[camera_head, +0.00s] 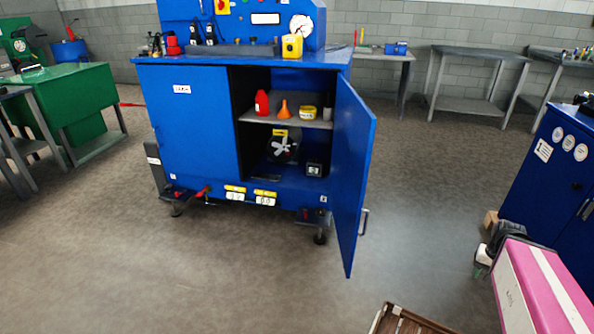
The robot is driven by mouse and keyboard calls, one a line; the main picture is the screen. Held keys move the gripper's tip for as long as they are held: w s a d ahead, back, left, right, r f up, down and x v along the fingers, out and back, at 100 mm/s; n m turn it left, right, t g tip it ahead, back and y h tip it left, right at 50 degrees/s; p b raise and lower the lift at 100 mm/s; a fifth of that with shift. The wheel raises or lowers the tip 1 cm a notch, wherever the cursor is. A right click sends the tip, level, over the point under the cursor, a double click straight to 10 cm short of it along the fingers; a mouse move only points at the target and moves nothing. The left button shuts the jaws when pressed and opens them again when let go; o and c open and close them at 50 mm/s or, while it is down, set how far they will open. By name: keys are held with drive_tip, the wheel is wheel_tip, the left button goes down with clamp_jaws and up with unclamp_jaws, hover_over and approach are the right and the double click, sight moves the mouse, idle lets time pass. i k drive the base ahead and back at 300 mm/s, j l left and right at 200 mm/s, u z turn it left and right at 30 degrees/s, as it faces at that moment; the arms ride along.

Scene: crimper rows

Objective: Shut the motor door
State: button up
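The motor door (352,177) is a blue panel on the right side of the blue machine cabinet (196,124). It stands wide open, swung out toward me, with a small handle (364,222) near its lower free edge. The open compartment shows a grey shelf (320,122) with a red bottle (262,102), an orange funnel (284,109) and a yellow-lidded tub (308,112). Below the shelf, a motor with a pale fan (283,147) sits inside. The left panel of the cabinet is closed. My gripper is not in view.
A brown crate (400,322) lies at the bottom edge. A pink and white box (540,287) and a blue cabinet (548,185) stand at the right.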

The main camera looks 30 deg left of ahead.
sight(355, 124)
drive_tip(key=i+l+u, duration=0.2)
drive_tip(key=u, duration=0.25)
drive_tip(key=i+l+u, duration=0.15)
drive_tip(key=u, duration=0.35)
drive_tip(key=i+l+u, duration=0.1)
drive_tip(key=l+u, duration=0.6)
drive_tip(key=u, duration=0.25)
drive_tip(key=i+l, duration=0.05)
